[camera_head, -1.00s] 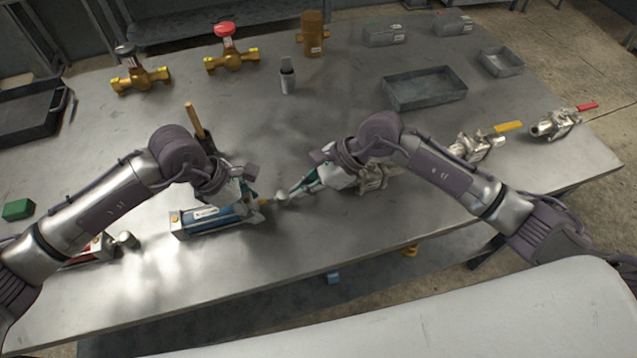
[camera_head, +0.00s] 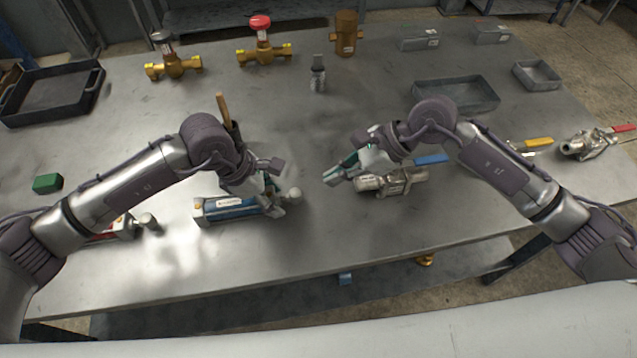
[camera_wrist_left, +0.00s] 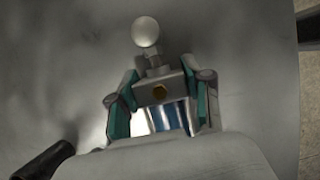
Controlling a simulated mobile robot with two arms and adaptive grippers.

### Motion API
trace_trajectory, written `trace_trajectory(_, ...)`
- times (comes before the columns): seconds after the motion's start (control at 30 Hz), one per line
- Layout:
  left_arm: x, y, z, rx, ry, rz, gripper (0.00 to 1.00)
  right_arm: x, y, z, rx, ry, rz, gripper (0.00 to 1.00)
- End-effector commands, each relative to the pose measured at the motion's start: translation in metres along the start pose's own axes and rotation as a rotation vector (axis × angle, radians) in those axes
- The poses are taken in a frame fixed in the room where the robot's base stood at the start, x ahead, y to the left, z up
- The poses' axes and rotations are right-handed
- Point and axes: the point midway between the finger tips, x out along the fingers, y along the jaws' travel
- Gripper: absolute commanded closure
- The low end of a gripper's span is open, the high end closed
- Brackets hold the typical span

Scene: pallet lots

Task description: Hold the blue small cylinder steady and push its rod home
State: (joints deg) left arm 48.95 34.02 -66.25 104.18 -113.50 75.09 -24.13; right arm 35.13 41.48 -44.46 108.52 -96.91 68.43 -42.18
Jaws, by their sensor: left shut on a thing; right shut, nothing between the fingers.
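The blue small cylinder (camera_head: 226,212) lies on the steel table, left of centre. My left gripper (camera_head: 272,196) is shut on it near its rod end. In the left wrist view the two teal-padded fingers straddle the cylinder (camera_wrist_left: 170,116) behind its metal end block. The rod's round silver knob (camera_head: 295,193) sticks out just past the end block; it also shows in the left wrist view (camera_wrist_left: 145,31), with a short neck. My right gripper (camera_head: 335,176) is shut and empty, apart from the knob on its right, beside a silver valve.
A silver valve with a blue handle (camera_head: 392,182) lies by my right gripper. Brass valves (camera_head: 262,50), trays (camera_head: 455,94) and a green block (camera_head: 47,183) stand farther off. The table between the grippers is clear.

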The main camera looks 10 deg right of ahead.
Motion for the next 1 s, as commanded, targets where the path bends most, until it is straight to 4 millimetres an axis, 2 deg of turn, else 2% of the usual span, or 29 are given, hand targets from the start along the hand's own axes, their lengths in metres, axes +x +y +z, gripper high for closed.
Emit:
trace_trajectory(0.1, 0.000, 0.000, 0.000, -0.002, -0.001, -0.001, 1.00, -0.018, -0.001, -0.001, 0.000, 0.004, -0.002, 1.00)
trace_trajectory(0.2, 0.000, 0.000, 0.000, -0.002, 0.000, -0.001, 1.00, -0.027, -0.001, -0.001, 0.001, 0.004, -0.002, 1.00)
trace_trajectory(0.63, 0.000, 0.001, -0.001, -0.003, 0.002, 0.000, 1.00, -0.030, -0.001, -0.001, 0.002, 0.004, -0.001, 1.00)
trace_trajectory(0.67, -0.001, 0.001, -0.001, -0.003, 0.002, 0.000, 0.49, -0.030, -0.001, -0.001, 0.002, 0.004, -0.001, 1.00)
trace_trajectory(0.83, -0.001, 0.001, -0.001, -0.003, 0.002, 0.001, 0.21, -0.030, -0.001, -0.001, 0.002, 0.004, -0.001, 1.00)
trace_trajectory(1.0, 0.000, 0.001, -0.001, -0.002, 0.002, 0.001, 0.21, -0.030, -0.001, -0.002, 0.002, 0.004, -0.001, 1.00)
